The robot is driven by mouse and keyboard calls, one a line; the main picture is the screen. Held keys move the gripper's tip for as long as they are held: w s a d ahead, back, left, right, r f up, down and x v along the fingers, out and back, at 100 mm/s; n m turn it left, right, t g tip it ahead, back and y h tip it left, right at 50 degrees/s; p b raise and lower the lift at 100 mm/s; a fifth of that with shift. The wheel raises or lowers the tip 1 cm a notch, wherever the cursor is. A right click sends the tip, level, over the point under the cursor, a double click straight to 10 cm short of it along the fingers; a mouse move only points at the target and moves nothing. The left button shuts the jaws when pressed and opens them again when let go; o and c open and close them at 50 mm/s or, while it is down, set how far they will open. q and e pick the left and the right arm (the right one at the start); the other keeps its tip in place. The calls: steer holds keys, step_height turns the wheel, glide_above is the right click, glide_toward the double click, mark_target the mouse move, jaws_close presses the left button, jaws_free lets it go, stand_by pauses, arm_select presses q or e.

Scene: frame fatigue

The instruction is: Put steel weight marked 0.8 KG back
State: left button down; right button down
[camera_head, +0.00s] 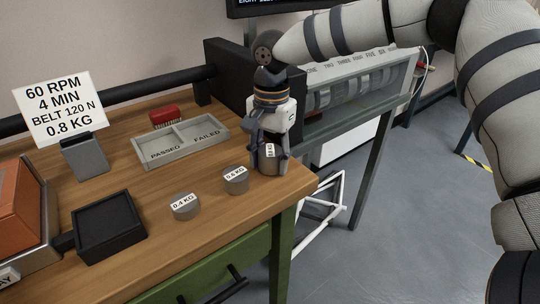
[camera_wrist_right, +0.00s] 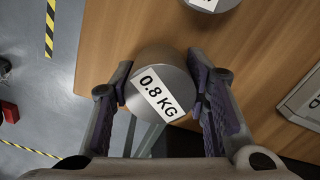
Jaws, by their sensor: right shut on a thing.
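The steel weight marked 0.8 KG (camera_wrist_right: 158,88) is a grey cylinder with a white label. My right gripper (camera_wrist_right: 162,92) is shut on it, one finger on each side. In the head view the right gripper (camera_head: 268,154) points down with the weight (camera_head: 269,163) between its fingers at the right edge of the wooden table (camera_head: 150,260). I cannot tell whether the weight touches the table top. My left gripper is not in view.
The weights marked 0.6 KG (camera_head: 236,182) and 0.4 KG (camera_head: 185,208) stand left of the gripper. A grey PASSED/FAILED tray (camera_head: 180,143), a red object (camera_head: 165,117), a black tray (camera_head: 108,228) and a sign reading 0.8 KG (camera_head: 62,108) are farther left. A machine (camera_head: 355,85) stands behind.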

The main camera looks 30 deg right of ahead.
steer(key=c, duration=0.8)
jaws_free()
steer(key=shift+f, duration=0.1)
steer(key=shift+c, duration=0.2)
steer(key=shift+f, duration=0.1)
step_height(320, 180, up, 12)
steer(key=shift+d+r, duration=0.1)
steer(key=shift+d, duration=0.05)
